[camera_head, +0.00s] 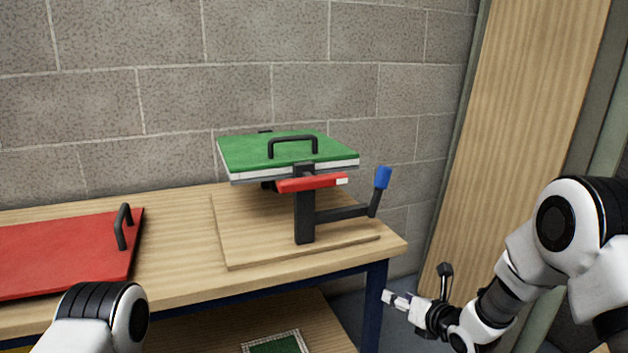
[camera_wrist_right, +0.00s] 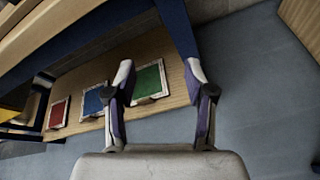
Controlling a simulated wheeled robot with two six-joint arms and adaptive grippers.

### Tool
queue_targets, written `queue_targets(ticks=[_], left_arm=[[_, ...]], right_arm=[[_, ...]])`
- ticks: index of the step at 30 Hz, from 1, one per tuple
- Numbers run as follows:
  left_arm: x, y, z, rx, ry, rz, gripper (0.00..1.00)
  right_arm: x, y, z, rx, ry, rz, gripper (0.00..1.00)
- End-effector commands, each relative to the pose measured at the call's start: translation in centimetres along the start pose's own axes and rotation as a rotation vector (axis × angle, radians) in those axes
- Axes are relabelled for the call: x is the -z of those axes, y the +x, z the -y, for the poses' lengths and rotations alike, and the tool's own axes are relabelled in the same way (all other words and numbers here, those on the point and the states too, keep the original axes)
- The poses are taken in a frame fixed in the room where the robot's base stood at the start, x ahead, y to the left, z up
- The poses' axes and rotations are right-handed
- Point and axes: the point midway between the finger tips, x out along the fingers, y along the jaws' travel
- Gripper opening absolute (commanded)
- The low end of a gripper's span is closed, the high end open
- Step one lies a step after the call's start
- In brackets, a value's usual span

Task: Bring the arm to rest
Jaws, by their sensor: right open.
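My right gripper (camera_head: 397,299) is open and empty, low at the right of the head view, beside the table's front right leg. In the right wrist view its two fingers (camera_wrist_right: 160,72) are spread apart with nothing between them but a view of the lower shelf and floor. My right arm (camera_head: 520,270) reaches in from the right edge. A white and black part of my left arm (camera_head: 100,320) shows at the lower left; my left gripper is out of view.
A wooden table (camera_head: 180,255) bears a stand with a green panel (camera_head: 270,150), a red clamp bar (camera_head: 312,182) and a blue-tipped lever (camera_head: 382,178). A red panel (camera_head: 60,255) lies left. The lower shelf (camera_wrist_right: 175,75) holds green, blue and red panels. Floor right of it is clear.

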Motion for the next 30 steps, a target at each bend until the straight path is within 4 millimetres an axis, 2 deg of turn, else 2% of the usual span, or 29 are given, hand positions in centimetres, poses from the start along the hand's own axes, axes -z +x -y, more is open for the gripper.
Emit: queue_targets(ticks=[1,2,3,5,6,8,9,11,12,15,18,21,24,29,30], left_arm=[[0.0,0.0,0.0,0.000,0.000,0.000,0.40],[0.0,0.0,0.0,0.000,0.000,0.000,0.40],[0.0,0.0,0.0,0.000,0.000,0.000,0.40],[0.0,0.0,0.0,0.000,0.000,0.000,0.40],[0.0,0.0,0.0,0.000,0.000,0.000,0.40],[0.0,0.0,0.0,0.000,0.000,0.000,0.40],[0.0,0.0,0.0,0.000,0.000,0.000,0.40],[0.0,0.0,0.0,0.000,0.000,0.000,0.40],[0.0,0.0,0.0,0.000,0.000,0.000,0.40],[0.0,-0.1,0.0,0.000,0.000,0.000,0.40],[0.0,-0.1,0.0,0.000,0.000,0.000,0.40],[0.0,0.0,0.0,0.000,0.000,0.000,0.40],[0.0,0.0,0.0,0.000,0.000,0.000,0.40],[0.0,0.0,0.0,0.000,0.000,0.000,0.40],[0.0,-1.4,0.0,0.000,0.000,0.001,0.40]], right_arm=[[4.8,-0.3,1.1,0.034,0.068,-0.079,0.54],[7.5,-0.6,1.7,0.057,0.120,-0.123,0.54],[11.1,-1.3,2.4,0.094,0.203,-0.180,0.54],[16.3,-2.9,3.4,0.163,0.351,-0.263,0.54],[19.7,-4.2,4.0,0.220,0.464,-0.313,0.54],[24.6,-6.6,4.6,0.323,0.649,-0.381,0.54],[27.8,-8.6,5.0,0.406,0.783,-0.417,0.54],[32.1,-12.0,5.3,0.557,1.004,-0.452,0.54],[34.8,-14.5,5.4,0.675,1.163,-0.457,0.54],[39.6,-20.9,5.3,1.007,1.568,-0.372,0.54],[41.2,-25.1,5.1,1.266,1.885,-0.178,0.54],[41.6,-27.5,4.9,1.438,2.126,0.052,0.54],[41.8,-29.0,4.9,1.554,2.316,0.287,0.54],[41.9,-29.4,5.0,1.633,2.576,0.650,0.54],[40.6,-29.9,4.5,-1.613,-2.577,-0.695,0.54]])
